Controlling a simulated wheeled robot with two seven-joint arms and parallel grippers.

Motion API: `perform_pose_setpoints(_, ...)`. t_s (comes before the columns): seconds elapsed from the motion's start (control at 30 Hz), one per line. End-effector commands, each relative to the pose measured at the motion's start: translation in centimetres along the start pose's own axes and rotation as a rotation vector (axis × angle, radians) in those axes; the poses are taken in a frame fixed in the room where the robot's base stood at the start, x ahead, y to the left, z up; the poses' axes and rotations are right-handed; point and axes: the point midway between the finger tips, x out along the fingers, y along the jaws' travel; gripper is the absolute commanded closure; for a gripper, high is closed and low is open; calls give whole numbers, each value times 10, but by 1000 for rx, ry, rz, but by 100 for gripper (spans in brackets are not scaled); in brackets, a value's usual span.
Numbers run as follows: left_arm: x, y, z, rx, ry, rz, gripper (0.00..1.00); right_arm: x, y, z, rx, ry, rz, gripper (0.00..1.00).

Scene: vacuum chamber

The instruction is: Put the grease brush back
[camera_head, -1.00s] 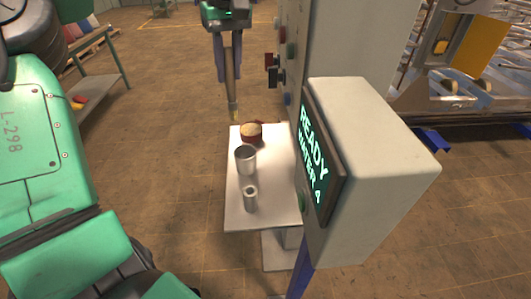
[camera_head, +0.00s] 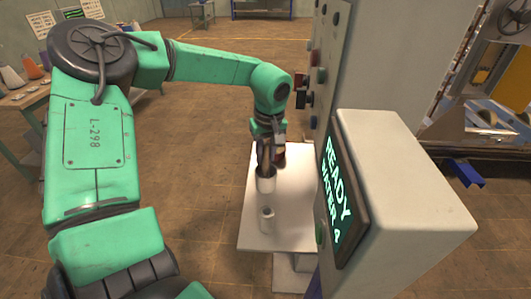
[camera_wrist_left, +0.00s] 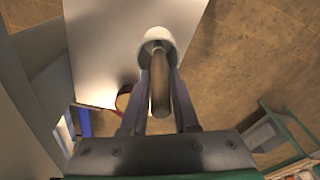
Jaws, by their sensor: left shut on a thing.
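My left gripper (camera_head: 267,162) points down over the white stand's top (camera_head: 285,230) and is shut on the grease brush. In the left wrist view the brush's brown handle (camera_wrist_left: 160,85) runs between the two fingers (camera_wrist_left: 159,100). Its far end is at the mouth of a grey metal cup (camera_wrist_left: 157,36); how deep it sits I cannot tell. In the head view this larger cup (camera_head: 266,184) stands right below the fingers. The dark red grease pot (camera_head: 281,153) is behind, partly hidden by the gripper. My right gripper is not in view.
A control box with a lit screen (camera_head: 338,200) and a tall panel with knobs (camera_head: 325,60) rise close to the right of the stand. The floor left of the stand is clear.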

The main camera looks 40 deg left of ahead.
Motion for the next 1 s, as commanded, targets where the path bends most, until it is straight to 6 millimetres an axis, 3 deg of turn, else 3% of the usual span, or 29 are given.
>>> perform_pose_setpoints(0.13,1,0,0,0,0,0,100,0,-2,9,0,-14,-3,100)
perform_pose_setpoints(0.17,1,0,0,0,0,0,68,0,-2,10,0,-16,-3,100)
perform_pose_setpoints(0.23,1,0,0,0,0,-1,42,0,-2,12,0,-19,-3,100)
perform_pose_setpoints(0.63,-7,1,-1,0,2,2,42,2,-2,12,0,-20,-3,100)
perform_pose_setpoints(0.77,-34,1,-1,0,4,5,42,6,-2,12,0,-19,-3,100)
perform_pose_setpoints(1.0,-98,0,-1,0,4,2,42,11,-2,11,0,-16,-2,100)
